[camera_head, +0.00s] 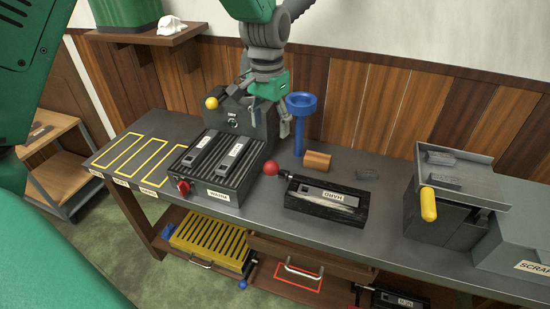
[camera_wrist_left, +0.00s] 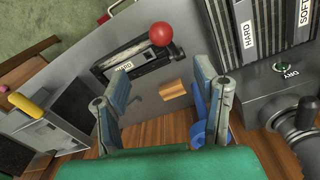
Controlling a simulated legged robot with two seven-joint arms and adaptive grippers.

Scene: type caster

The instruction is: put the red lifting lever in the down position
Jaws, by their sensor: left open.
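My right gripper is not in view.
A blue funnel-like stand (camera_head: 301,104) and a wooden block (camera_head: 317,160) are close to the gripper. A slotted black block (camera_head: 211,166) with a red knob is at left. A grey unit with a yellow handle (camera_head: 428,204) is at right. Yellow-outlined bench space is clear.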

